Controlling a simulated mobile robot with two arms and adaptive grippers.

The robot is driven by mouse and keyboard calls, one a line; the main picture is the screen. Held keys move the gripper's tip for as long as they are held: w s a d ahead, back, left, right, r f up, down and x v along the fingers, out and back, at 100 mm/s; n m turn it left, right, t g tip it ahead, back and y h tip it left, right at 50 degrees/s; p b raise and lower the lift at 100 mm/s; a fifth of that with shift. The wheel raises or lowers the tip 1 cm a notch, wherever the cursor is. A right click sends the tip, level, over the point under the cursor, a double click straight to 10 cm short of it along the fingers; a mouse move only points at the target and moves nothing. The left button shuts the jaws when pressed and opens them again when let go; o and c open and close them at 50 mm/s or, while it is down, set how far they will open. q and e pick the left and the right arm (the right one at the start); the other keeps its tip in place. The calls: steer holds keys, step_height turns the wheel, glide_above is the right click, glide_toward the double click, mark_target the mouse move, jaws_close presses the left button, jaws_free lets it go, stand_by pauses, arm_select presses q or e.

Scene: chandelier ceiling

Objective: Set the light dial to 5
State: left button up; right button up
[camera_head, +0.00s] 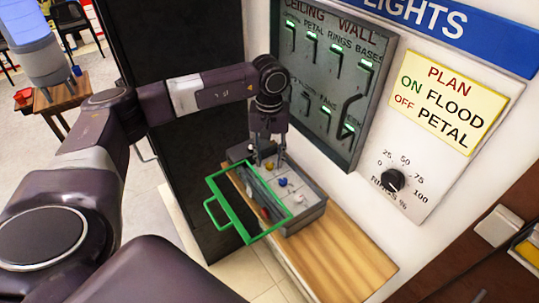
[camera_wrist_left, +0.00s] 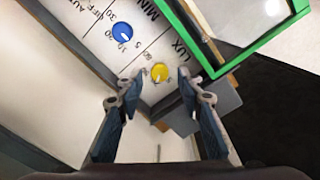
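A grey control box (camera_head: 308,214) on the wooden shelf has a row of small dials. The yellow dial (camera_head: 270,166) is nearest my left gripper (camera_head: 268,156). In the left wrist view the yellow dial (camera_wrist_left: 160,72) sits beside the word LUX, with small numbers around it; its exact setting is too small to read. My left gripper (camera_wrist_left: 160,84) is open, its fingertips apart on either side of the yellow dial in that view. Whether they touch the panel cannot be told. The blue dial (camera_wrist_left: 122,34) lies farther along the panel, near MIN. My right gripper is not in view.
The box's green-framed clear cover (camera_head: 228,208) stands open on the left side. A wall panel of switches (camera_head: 330,75) rises close behind the box. A black dial (camera_head: 392,180) is on the wall at right. The wooden shelf (camera_head: 345,262) is clear in front.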

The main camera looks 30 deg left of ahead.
arm_select(q)
steer(key=shift+f, duration=0.25)
steer(key=shift+c, duration=0.3)
jaws_close()
